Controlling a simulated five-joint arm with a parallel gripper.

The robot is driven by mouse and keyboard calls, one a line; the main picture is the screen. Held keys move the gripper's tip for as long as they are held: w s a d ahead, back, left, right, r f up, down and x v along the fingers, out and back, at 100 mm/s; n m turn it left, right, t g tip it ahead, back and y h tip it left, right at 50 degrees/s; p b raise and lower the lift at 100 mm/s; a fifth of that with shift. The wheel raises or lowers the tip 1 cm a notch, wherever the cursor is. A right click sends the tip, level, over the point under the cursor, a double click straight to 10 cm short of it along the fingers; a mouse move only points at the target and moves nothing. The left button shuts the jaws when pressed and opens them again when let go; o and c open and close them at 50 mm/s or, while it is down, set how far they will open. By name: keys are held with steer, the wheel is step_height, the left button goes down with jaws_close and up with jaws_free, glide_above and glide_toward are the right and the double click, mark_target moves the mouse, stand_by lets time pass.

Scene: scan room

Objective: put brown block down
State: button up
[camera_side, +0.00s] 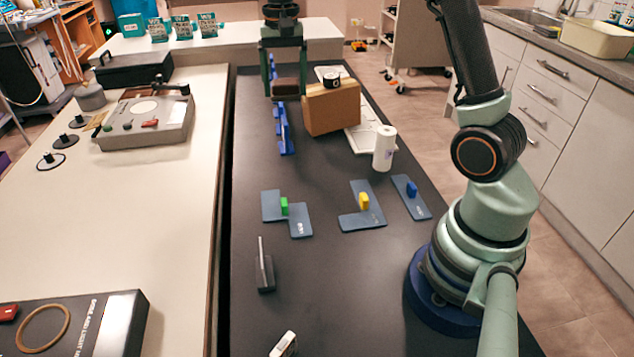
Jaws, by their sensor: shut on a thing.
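My gripper (286,84) is at the top middle of the side view, over the far part of the black table (330,270). Its two fingers are shut on a small dark brown block (286,88). The block appears to be held above the table; its exact height is hard to tell. A cardboard-brown box (332,108) stands just right of the gripper in the picture.
A blue rack (284,130) stands below the gripper in the picture. A white cylinder (384,148) stands right of it. Green (284,206), yellow (364,201) and blue (411,189) blocks sit on dark blue plates. The black table's near middle is mostly clear.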

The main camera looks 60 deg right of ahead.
glide_above(315, 179)
steer(key=shift+n, duration=0.4)
step_height(315, 179, down, 21)
steer(key=shift+d+r, duration=0.1)
steer(key=shift+r, duration=0.05)
steer(key=o, duration=1.2)
step_height(315, 179, up, 12)
steer(key=s+a+r+n+t, duration=0.5)
steer(key=s+a+r+n, duration=0.4)
steer(key=a+r, duration=0.3)
steer(key=shift+s+r+t, duration=0.2)
steer(key=shift+s+t, duration=0.1)
steer(key=shift+s, duration=0.35)
steer(key=shift+a, duration=0.1)
